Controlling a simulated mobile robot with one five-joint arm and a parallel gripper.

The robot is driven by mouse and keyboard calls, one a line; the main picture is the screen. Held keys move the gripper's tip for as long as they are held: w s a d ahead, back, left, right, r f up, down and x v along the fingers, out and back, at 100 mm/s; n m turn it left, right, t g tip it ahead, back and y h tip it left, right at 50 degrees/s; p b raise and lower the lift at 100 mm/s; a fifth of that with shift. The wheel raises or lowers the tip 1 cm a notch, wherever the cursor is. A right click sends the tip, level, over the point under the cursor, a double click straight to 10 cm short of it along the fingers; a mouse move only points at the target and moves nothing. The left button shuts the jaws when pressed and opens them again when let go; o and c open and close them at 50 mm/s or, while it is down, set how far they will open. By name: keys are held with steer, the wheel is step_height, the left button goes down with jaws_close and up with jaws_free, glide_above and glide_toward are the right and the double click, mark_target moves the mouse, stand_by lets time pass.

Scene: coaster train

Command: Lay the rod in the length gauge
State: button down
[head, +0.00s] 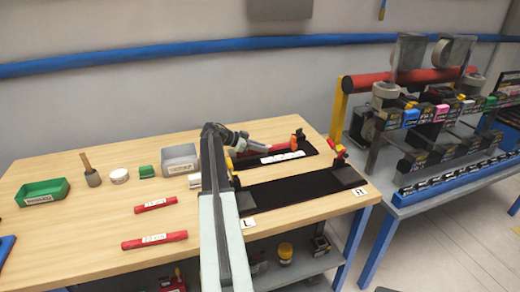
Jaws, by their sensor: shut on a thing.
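My arm reaches over the table, and my gripper (240,141) is at its far end, above the rear black board. It appears shut on a rod (265,144) that points right, with a pale middle and red at its left end. My jaws and part of the rod are too small to see clearly. Two red rods with white labels, a farther one (155,205) and a nearer one (154,240), lie on the table left of my arm. A long black board (290,191), marked L and R at its front corners, lies right of my arm; I cannot tell which board is the length gauge.
A rear black board (309,147) carries white labels and red-orange fittings. A grey bin (180,148), green block (147,172), white round piece (119,169), wooden-handled tool (92,178) and green bin (62,186) stand along the back left. The front-left tabletop is mostly clear.

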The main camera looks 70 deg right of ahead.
steer(key=shift+a+f, duration=0.1)
steer(key=shift+f, duration=0.25)
steer(key=shift+r, duration=0.1)
steer(key=c, duration=1.3)
jaws_free()
steer(key=shift+a, duration=0.1)
steer(key=shift+r, duration=0.1)
steer(key=p+v, duration=0.2)
steer(key=v, duration=0.1)
steer(key=p+v, duration=0.2)
steer(key=v, duration=0.2)
steer(key=r+p+v, duration=0.1)
steer(key=p+v, duration=0.1)
steer(key=v, duration=0.2)
steer(key=shift+r+p, duration=0.15)
steer(key=shift+p, duration=0.25)
steer(key=shift+w+a, duration=0.1)
steer(key=shift+w, duration=0.25)
